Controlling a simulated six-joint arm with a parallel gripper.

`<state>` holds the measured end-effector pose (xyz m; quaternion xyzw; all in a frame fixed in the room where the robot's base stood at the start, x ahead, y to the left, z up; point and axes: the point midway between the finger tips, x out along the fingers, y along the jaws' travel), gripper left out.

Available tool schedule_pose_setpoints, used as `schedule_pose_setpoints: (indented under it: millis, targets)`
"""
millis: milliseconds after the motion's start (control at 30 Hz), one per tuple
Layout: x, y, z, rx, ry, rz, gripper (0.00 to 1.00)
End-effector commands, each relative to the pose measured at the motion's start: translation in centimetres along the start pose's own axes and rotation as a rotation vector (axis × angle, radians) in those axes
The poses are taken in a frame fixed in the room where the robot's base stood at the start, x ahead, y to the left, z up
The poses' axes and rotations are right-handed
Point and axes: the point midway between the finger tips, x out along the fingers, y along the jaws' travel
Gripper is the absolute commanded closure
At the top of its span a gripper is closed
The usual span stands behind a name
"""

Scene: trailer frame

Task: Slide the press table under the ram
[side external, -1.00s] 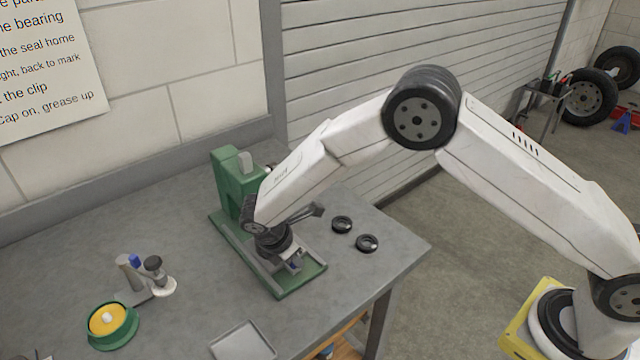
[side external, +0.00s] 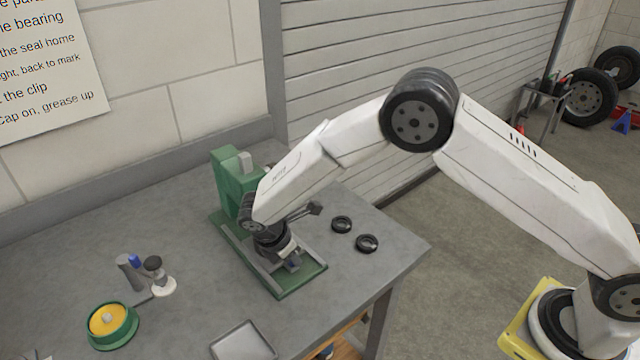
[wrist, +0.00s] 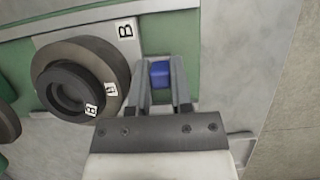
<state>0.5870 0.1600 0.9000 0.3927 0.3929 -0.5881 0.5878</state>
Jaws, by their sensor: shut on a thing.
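The green press (side external: 237,188) stands on the bench, with its long green base (side external: 310,281) and grey side rails running toward the front. The press table is a grey plate (wrist: 106,24) marked B in the wrist view. It carries a round brown hub with a dark ring (wrist: 72,88), also marked B. My gripper (side external: 292,264) is over the front part of the base, its fingers shut on the table's blue grip (wrist: 160,74). The wrist hides most of the table in the side view, and the ram's tip is hard to make out.
Two black rings (side external: 342,224) (side external: 367,243) lie right of the press. A small stand with a blue top (side external: 134,260), a green dish with yellow contents (side external: 108,320) and a grey tray (side external: 243,342) are on the left and front. The bench's right edge is close.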

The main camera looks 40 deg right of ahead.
Motion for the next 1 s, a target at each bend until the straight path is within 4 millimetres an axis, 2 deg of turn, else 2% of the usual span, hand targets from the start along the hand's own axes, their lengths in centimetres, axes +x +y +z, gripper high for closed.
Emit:
schedule_pose_setpoints:
  millis: [400,767,800,833,1000]
  targets:
    - [-0.1,3.5,-0.1,0.001,0.002,0.004,1.00]
    - [-0.2,3.7,-0.1,-0.001,0.002,0.003,1.00]
    - [-0.2,3.7,-0.1,-0.001,0.002,0.003,0.64]
    - [-0.2,3.7,-0.1,0.000,0.002,0.003,0.59]
    - [-0.1,3.7,0.0,0.000,0.001,0.002,0.59]
